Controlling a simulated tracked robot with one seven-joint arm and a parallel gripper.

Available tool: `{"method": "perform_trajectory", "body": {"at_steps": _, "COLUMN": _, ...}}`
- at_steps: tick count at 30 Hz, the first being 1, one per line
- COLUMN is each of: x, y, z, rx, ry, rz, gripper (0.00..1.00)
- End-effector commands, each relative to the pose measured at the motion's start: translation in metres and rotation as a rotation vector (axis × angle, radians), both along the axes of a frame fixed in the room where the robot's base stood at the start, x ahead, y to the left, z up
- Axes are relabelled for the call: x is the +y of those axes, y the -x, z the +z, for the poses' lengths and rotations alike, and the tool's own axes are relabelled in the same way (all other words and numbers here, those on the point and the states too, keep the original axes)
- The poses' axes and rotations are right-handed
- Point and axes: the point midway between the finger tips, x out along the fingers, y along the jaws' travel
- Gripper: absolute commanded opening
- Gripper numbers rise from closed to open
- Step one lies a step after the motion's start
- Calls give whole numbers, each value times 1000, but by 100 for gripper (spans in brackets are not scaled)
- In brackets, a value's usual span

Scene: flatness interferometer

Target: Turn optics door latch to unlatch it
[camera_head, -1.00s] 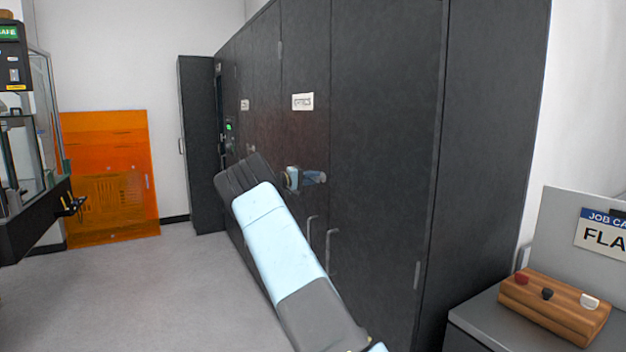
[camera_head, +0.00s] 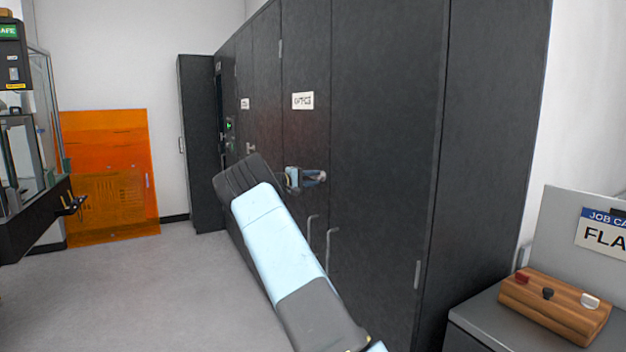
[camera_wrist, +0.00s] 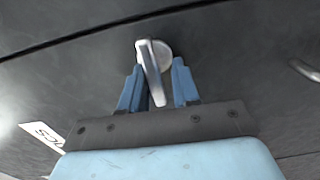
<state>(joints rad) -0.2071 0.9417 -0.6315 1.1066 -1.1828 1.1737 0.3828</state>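The latch (camera_wrist: 152,72) is a silver lever on a round base on the dark cabinet door (camera_head: 306,140). In the wrist view it lies between the two blue fingers of my gripper (camera_wrist: 157,88). The fingers stand apart with the lever between them; a gap shows on the right side, and the left finger is close to or touching the lever. In the head view my gripper (camera_head: 308,179) is at the door front below a white label, and the latch itself is hidden there.
Vertical door handles (camera_head: 328,250) stick out below my gripper. A grey bench with a wooden block (camera_head: 555,305) stands at the right. An orange panel (camera_head: 108,180) leans at the back left. The floor (camera_head: 150,290) at the left is clear.

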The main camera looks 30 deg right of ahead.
Motion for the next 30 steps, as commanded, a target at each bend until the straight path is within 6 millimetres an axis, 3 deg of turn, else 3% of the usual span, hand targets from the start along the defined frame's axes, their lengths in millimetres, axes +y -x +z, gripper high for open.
{"method": "perform_trajectory", "body": {"at_steps": 9, "x": 0, "y": 0, "z": 2, "rx": -2, "ry": 1, "rz": -1, "gripper": 39}}
{"method": "perform_trajectory", "body": {"at_steps": 14, "x": 10, "y": 0, "z": 2, "rx": -2, "ry": 1, "rz": 0, "gripper": 39}}
{"method": "perform_trajectory", "body": {"at_steps": 30, "x": 108, "y": 3, "z": 1, "rx": -1, "ry": 2, "rz": 1, "gripper": 39}}
